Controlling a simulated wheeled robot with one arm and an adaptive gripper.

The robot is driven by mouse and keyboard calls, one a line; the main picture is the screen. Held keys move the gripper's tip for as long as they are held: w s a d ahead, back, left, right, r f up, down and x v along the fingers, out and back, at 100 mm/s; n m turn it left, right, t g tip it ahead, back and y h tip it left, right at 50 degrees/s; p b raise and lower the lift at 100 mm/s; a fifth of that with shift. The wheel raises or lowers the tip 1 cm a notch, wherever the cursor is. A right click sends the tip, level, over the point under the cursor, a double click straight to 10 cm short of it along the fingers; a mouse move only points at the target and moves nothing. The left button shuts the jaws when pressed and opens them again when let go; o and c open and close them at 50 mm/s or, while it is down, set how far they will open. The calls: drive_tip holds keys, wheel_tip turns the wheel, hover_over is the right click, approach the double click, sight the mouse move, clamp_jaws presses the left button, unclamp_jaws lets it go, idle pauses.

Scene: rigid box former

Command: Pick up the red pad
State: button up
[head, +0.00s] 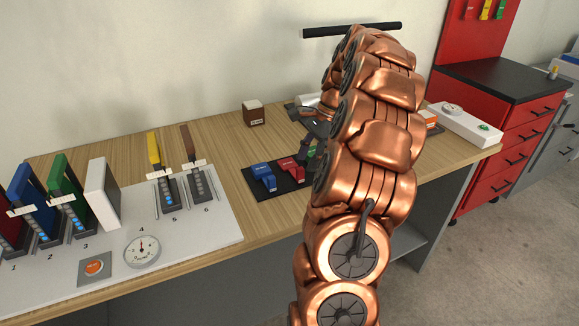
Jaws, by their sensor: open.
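A red block-like piece (291,167), the likeliest match for the red pad, lies on a black mat (283,190) on the wooden bench. It sits between a blue piece (263,176) on its left and a green piece (312,152) on its right. My copper arm partly covers the green piece and the mat's right end. My arm rises to the right of the red piece. A dark red panel (10,222) also stands in a slot at the far left.
A white board (205,243) on the left holds numbered slots with coloured panels, a dial (141,250) and an orange button (95,266). A small brown box (254,113) stands behind the mat. A white device (465,124) sits at the bench's right end. Bare bench surrounds the mat's left side.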

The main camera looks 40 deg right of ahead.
sight(302, 168)
drive_tip(key=shift+p+x, duration=0.55)
drive_tip(key=shift+x, duration=2)
drive_tip(key=shift+w, duration=0.15)
clamp_jaws()
